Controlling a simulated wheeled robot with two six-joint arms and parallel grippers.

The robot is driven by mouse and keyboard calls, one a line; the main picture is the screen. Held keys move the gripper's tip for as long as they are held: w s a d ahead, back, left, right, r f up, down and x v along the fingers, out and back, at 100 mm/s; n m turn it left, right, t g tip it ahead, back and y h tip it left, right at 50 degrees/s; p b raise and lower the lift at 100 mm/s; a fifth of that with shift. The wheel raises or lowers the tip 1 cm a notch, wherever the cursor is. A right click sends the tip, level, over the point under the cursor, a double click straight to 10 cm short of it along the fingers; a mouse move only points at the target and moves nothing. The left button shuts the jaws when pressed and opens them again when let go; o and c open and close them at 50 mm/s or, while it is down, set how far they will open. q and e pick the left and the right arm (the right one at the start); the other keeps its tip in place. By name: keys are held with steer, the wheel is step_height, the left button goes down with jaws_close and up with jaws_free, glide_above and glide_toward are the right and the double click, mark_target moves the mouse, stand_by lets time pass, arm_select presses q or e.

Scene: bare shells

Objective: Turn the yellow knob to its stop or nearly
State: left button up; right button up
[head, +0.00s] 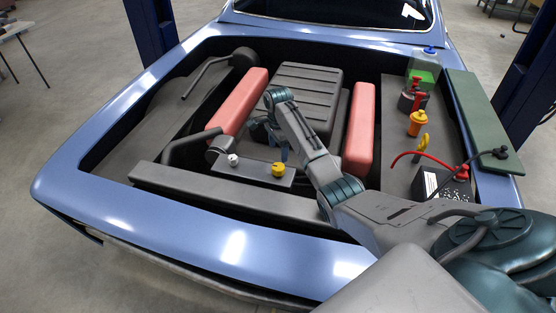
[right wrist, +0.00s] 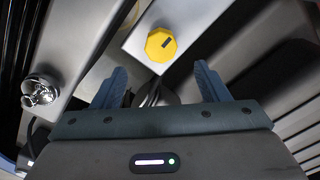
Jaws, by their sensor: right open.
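The yellow knob (head: 278,169) sits on the right part of a grey panel (head: 252,172) near the front of the engine bay. In the right wrist view the yellow knob (right wrist: 161,45) shows from above with a dark mark on its face. My right gripper (head: 266,143) is above and behind the knob in the head view. In the right wrist view its two blue fingers (right wrist: 160,84) are spread apart with nothing between them, and the knob lies beyond the fingertips, apart from them. My left gripper is not in view.
Red covers (head: 239,101) (head: 359,130) flank a ribbed dark engine cover (head: 301,90). A battery (head: 440,186) with cables and an orange cap (head: 416,123) are at the right. A grey crossbar (head: 230,200) runs in front.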

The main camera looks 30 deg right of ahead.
mark_target(278, 166)
step_height(278, 166, down, 3)
steer(key=shift+f+p, duration=0.2)
steer(key=shift+p, duration=0.25)
step_height(278, 166, down, 5)
steer(key=shift+w+r+p, duration=0.1)
steer(key=shift+r+p, duration=0.1)
steer(key=shift+p, duration=0.1)
steer(key=shift+f, duration=0.1)
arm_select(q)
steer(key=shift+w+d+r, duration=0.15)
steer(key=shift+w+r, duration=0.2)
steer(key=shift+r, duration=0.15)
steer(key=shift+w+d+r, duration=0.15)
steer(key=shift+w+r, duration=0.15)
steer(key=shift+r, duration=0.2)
arm_select(e)
steer(key=c, duration=1)
